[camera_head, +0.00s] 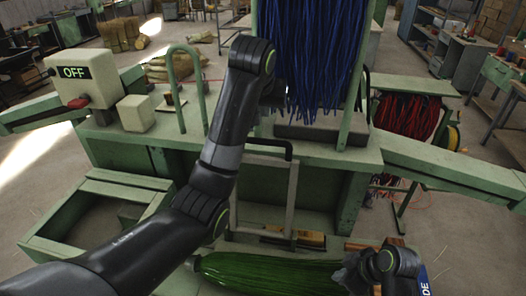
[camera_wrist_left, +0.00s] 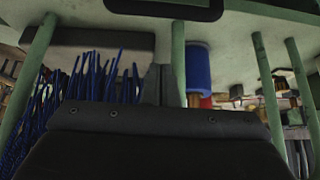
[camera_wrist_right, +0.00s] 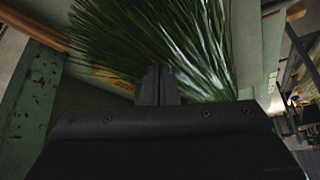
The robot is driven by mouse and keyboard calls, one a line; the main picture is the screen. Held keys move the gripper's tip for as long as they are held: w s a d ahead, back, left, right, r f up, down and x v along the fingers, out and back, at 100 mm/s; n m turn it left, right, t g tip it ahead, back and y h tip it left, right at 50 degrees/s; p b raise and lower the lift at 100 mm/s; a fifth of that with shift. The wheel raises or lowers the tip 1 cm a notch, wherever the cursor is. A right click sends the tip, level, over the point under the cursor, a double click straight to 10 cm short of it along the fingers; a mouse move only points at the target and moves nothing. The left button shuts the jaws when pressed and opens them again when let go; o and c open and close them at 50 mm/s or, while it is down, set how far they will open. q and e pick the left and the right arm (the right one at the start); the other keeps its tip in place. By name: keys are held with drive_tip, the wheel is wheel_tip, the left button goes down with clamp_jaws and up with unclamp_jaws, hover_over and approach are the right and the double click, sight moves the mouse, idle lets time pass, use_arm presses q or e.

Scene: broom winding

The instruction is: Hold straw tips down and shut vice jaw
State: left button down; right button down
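Blue straw (camera_head: 312,50) hangs in a thick bundle between green posts, its loose tips above a dark block (camera_head: 325,133). My left gripper (camera_wrist_left: 160,84) looks shut, with its fingertips beside the blue straw tips (camera_wrist_left: 92,80) in the left wrist view. In the head view my left arm mostly hides it. A green straw bundle (camera_head: 268,272) lies low at the front of the machine. My right gripper (camera_wrist_right: 158,84) is at its spread green bristles (camera_wrist_right: 160,40). Its fingers look closed together; I cannot tell whether straw is between them. I cannot clearly identify the vice jaw.
The green machine bench (camera_head: 345,155) fills the middle. A control box marked OFF (camera_head: 82,80) stands at its left, near a green hoop (camera_head: 188,90). A dark bar handle (camera_head: 268,145) sticks out in front.

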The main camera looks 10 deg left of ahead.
sight(258, 142)
use_arm(q)
drive_tip(key=c, duration=1.7)
unclamp_jaws()
drive_tip(key=shift+w+a+f, duration=0.1)
drive_tip(key=shift+a+f, duration=0.1)
drive_tip(key=shift+c, duration=0.2)
drive_tip(key=o, duration=0.4)
drive_tip(key=a+f+n, duration=0.1)
drive_tip(key=a+t+h, duration=0.1)
drive_tip(key=w+a+f+n+h, duration=0.1)
drive_tip(key=a, duration=0.1)
drive_tip(key=shift+w+f+n+t, duration=0.1)
drive_tip(key=shift+f+n+t, duration=0.2)
drive_tip(key=shift+f, duration=0.05)
drive_tip(key=a+n+h, duration=0.1)
drive_tip(key=s+a+f+n+t+h, duration=0.1)
drive_tip(key=a, duration=0.1)
drive_tip(key=a+f+n, duration=0.1)
drive_tip(key=shift+s+a+h, duration=0.15)
drive_tip(key=shift+a+h, duration=0.05)
drive_tip(key=shift+h, duration=0.2)
drive_tip(key=s+f+n+t+h, duration=0.1)
drive_tip(key=s+f+n+h, duration=0.1)
drive_tip(key=s+n+h, duration=0.5)
drive_tip(key=shift+m+y, duration=0.3)
drive_tip(key=shift+y, duration=0.2)
drive_tip(key=x, duration=1.1)
drive_tip(key=shift+s+d+r, duration=0.1)
drive_tip(key=shift+s+d, duration=0.15)
drive_tip(key=shift+d, duration=0.15)
